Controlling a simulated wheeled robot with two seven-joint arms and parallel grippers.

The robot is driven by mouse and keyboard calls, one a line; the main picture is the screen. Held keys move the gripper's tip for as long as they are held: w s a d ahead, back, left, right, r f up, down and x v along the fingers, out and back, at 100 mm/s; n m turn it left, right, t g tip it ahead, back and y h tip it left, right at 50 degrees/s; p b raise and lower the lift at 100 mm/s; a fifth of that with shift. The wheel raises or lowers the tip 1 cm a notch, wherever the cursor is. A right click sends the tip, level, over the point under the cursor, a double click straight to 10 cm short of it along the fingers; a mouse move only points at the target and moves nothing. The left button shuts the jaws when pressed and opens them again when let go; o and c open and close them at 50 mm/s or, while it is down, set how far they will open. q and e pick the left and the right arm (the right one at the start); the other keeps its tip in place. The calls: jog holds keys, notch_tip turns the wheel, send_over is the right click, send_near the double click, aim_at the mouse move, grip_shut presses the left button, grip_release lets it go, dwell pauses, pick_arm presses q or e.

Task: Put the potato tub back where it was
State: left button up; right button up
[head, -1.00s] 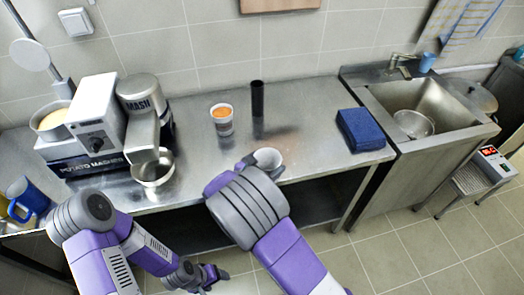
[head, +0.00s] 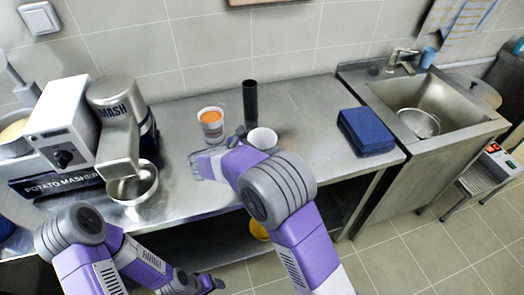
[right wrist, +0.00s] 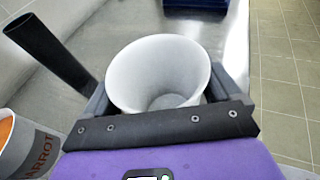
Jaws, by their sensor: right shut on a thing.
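A carrot tub (head: 211,126) and an upright black tube (head: 250,104) stand close left of the held tub. The potato masher (head: 62,145) and a metal bowl (head: 132,184) are at the left. A blue block (head: 366,132) lies right, before the sink (head: 432,100). Counter between is clear.

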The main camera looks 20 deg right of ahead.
notch_tip(320, 180, down, 2)
jog(key=shift+f, duration=0.2)
jog(key=shift+r, duration=0.1)
jog(key=o, duration=1.1)
jog(key=shift+a+r, duration=0.15)
jog(key=shift+a, duration=0.15)
jog(key=p+v, duration=0.2)
jog(key=v, duration=0.9)
jog(key=shift+s+p, duration=0.2)
jog(key=shift+p, duration=0.15)
jog(key=shift+a, duration=0.1)
